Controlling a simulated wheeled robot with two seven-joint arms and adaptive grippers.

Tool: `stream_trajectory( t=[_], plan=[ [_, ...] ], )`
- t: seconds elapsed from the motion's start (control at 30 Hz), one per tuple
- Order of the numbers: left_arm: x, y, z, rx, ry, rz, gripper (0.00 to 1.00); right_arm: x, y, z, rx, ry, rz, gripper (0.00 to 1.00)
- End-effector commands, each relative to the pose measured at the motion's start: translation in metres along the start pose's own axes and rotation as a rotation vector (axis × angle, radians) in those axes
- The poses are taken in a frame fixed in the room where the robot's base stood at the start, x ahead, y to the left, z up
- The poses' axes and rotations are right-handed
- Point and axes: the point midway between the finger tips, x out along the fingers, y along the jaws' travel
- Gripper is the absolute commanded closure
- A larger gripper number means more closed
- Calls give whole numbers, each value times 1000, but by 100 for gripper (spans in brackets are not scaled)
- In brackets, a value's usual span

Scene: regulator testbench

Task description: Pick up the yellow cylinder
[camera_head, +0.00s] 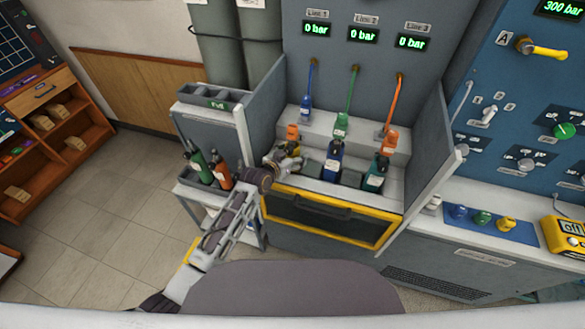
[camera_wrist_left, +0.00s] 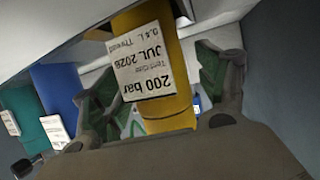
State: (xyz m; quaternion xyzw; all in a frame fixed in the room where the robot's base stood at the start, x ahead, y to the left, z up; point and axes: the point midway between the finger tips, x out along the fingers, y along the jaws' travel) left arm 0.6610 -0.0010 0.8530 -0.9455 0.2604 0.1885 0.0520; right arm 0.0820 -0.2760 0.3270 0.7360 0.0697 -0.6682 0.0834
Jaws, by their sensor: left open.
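The yellow cylinder (camera_wrist_left: 165,65) has a white label reading "200 bar" and shows large in the left wrist view. My left gripper (camera_wrist_left: 160,105) is open, with one finger on each side of the cylinder. I cannot tell whether either finger touches it. In the head view my left gripper (camera_head: 284,160) is at the left end of the bench bay and hides most of the yellow cylinder there. My right gripper is in neither view.
A blue cylinder (camera_head: 333,164) and a teal cylinder (camera_head: 375,179) stand to the right in the same bay. The bay's side panel (camera_head: 261,105) is close on the left. A yellow-framed front (camera_head: 330,220) lies below. A trolley holds green (camera_head: 199,166) and orange (camera_head: 219,174) cylinders.

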Motion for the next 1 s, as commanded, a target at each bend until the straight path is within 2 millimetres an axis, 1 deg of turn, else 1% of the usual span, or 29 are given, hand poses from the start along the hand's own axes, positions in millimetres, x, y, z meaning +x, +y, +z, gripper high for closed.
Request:
stream_trajectory(
  t=[0.37,0.47,0.83,0.87,1.0],
  plan=[
    [0,0,0,0,1,0,26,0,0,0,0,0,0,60],
    [0,0,0,0,1,0,36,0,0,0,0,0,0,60],
    [0,0,0,0,0,0,84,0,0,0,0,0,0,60],
    [0,0,-5,0,8,-1,85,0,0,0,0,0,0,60],
    [0,0,-4,0,8,-1,85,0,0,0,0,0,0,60]
  ],
)
